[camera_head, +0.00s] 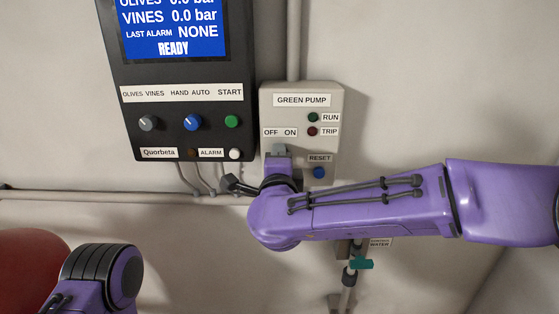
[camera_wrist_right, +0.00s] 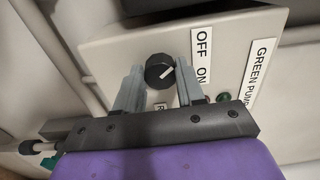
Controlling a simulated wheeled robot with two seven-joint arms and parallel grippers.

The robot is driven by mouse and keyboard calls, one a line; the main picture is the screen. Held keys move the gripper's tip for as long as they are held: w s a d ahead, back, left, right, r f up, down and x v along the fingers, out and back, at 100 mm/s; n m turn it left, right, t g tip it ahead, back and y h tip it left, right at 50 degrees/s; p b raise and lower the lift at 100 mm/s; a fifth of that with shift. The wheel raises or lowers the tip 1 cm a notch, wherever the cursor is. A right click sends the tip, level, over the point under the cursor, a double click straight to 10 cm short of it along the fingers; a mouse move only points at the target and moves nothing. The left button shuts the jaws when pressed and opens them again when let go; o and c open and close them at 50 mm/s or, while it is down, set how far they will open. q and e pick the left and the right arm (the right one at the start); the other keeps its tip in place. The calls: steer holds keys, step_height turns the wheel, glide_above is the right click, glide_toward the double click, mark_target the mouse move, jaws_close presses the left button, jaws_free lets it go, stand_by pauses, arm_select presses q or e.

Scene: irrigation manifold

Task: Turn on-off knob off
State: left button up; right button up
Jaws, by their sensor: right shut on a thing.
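The on-off knob (camera_wrist_right: 158,71) is round and black with a pale pointer line, in the right wrist view. The line slants toward the OFF / ON label (camera_wrist_right: 203,55), though which word it marks is hard to tell. My right gripper (camera_head: 278,149) is at the green pump box (camera_head: 325,97), just below its OFF ON label, and covers the knob in the head view. In the wrist view its two grey fingers stand on either side of the knob, shut on it. My left gripper is out of view; only part of that arm shows at the lower left.
A blue reset button (camera_head: 319,172) sits right of my right gripper. The run (camera_head: 313,117) and trip (camera_head: 312,131) lamps are above it. A dark controller (camera_head: 180,75) with knobs and buttons hangs to the left. A teal-handled valve (camera_head: 361,263) is below my right arm.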

steer(key=o, duration=1)
steer(key=shift+o, duration=0.2)
steer(key=s+b, duration=0.4)
steer(key=s, duration=0.6)
steer(key=shift+s, duration=0.3)
